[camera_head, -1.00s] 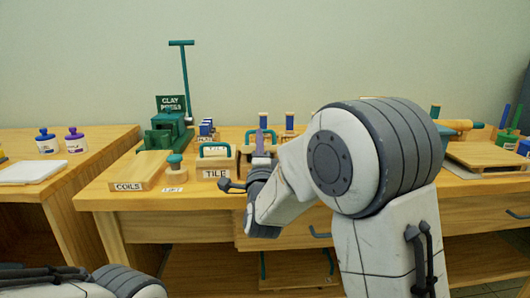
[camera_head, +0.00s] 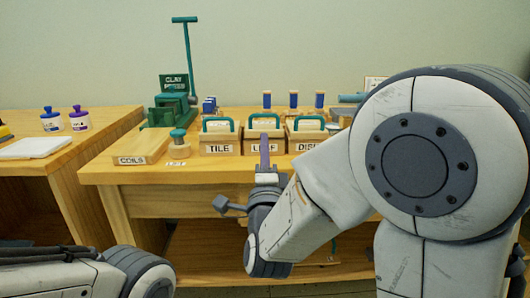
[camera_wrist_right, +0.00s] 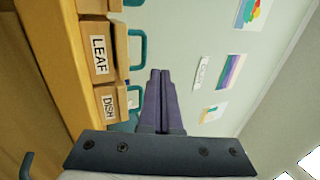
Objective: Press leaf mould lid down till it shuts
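The leaf mould (camera_head: 252,148) is a wooden block with a LEAF label and a teal handle on top, between the tile mould (camera_head: 219,138) and the dish mould (camera_head: 307,136). I cannot tell how far its lid is open. My right gripper (camera_head: 264,140) points up in front of the leaf mould, its purple fingers hiding part of the label. In the right wrist view the leaf mould (camera_wrist_right: 97,62) is left of the fingers, apart from them. The fingers (camera_wrist_right: 159,72) are together with nothing seen between them. My left arm shows at lower left; its gripper is out of view.
The dish mould also shows in the wrist view (camera_wrist_right: 106,101). On the bench stand a green clay press (camera_head: 172,105), a coils block (camera_head: 145,145) and a small round stamp (camera_head: 178,143). My right arm covers the bench's right side.

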